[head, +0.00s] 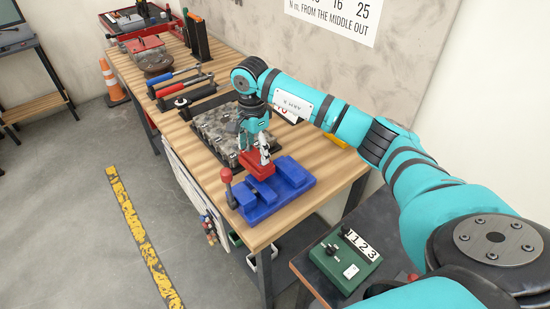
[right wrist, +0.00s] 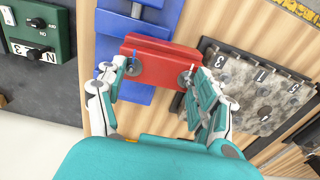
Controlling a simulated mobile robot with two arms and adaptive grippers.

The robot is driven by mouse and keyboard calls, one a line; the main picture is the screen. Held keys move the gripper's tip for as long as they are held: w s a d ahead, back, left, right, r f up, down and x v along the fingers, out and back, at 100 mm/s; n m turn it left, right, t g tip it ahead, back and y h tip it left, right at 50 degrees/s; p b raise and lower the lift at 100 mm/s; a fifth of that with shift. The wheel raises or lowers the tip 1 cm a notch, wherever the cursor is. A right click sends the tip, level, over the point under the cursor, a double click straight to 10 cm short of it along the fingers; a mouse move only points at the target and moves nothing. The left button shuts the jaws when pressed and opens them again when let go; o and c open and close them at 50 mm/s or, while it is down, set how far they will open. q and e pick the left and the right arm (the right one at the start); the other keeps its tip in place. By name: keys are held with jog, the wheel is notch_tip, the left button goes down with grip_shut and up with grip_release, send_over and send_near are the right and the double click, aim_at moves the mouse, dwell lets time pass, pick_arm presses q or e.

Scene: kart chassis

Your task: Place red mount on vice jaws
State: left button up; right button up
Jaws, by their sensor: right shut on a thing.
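The red mount (head: 257,165) is held between the fingers of my right gripper (head: 261,149). In the right wrist view the mount (right wrist: 160,58) is a red block lying across the view, with a fingertip of my right gripper (right wrist: 160,73) at each of its two round holes. The blue vice (head: 295,180) sits at the near end of the wooden bench, with a red-knobbed lever on its left. The mount overlaps the vice's far edge in the head view. Blue vice parts (right wrist: 128,25) show on both sides of it in the right wrist view. I cannot tell whether mount and vice touch. My left gripper is not in view.
A mottled grey numbered block (head: 213,130) stands just behind the vice; it also shows in the right wrist view (right wrist: 262,95). Handled tools (head: 180,82) lie farther along the bench. A green box (head: 345,262) with digits stands on the dark side table.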

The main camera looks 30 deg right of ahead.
jog(key=s+d+f+p, duration=0.2)
jog(key=s+p, duration=0.1)
jog(key=s+f+p, duration=0.1)
jog(key=shift+s+d+f, duration=0.2)
jog(key=shift+s+d, duration=0.2)
jog(key=shift+f, duration=0.25)
jog(key=o, duration=1.7)
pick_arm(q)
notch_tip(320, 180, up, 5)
